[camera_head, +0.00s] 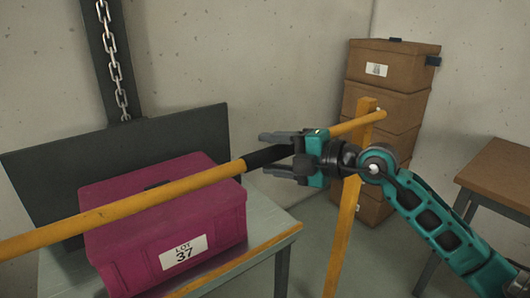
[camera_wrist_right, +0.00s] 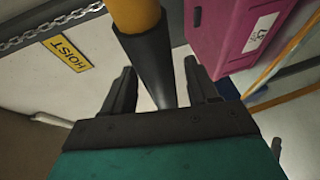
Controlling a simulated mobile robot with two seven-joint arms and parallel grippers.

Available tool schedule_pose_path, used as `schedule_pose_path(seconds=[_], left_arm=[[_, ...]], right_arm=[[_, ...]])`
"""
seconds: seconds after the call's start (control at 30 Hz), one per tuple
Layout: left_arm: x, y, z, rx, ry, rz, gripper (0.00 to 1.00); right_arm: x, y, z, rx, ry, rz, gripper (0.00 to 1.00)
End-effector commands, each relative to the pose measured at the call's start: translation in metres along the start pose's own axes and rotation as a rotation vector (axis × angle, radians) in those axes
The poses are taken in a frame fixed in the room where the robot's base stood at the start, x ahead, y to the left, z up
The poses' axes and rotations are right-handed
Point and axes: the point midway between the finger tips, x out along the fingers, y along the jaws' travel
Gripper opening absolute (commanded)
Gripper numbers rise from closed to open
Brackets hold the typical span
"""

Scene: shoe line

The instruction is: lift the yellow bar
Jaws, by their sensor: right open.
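The yellow bar (camera_head: 140,201) runs across the head view from the left edge to a yellow post at the right. It has a black sleeve (camera_head: 262,157) near its middle. My right gripper (camera_head: 274,153) is at this sleeve, with one finger above and one below it in the picture. In the right wrist view, the bar (camera_wrist_right: 135,14) and sleeve (camera_wrist_right: 150,58) pass between the two open fingers (camera_wrist_right: 160,70), with gaps visible at the sides. Whether a finger touches the sleeve cannot be told. My left gripper is not in view.
A magenta crate (camera_head: 170,225) labelled LOT 37 sits on a table (camera_head: 262,236) behind the bar. The yellow post (camera_head: 345,235) stands at the bar's right end. Brown boxes (camera_head: 390,75) are stacked behind it. A chain (camera_head: 115,65) hangs at upper left. A brown table (camera_head: 500,172) is at right.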

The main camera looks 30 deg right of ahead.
Motion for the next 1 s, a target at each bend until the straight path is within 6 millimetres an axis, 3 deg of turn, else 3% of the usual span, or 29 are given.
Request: schedule_pose_path(seconds=[0.23,0.6,1.0], left_arm=[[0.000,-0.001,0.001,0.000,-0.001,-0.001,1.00],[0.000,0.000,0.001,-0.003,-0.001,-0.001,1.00],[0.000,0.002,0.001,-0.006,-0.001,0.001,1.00]], right_arm=[[0.020,0.000,0.000,0.002,0.000,0.002,0.59],[0.023,0.000,0.000,0.001,0.000,0.001,0.58],[0.023,0.000,0.000,0.001,0.000,0.001,0.20]])
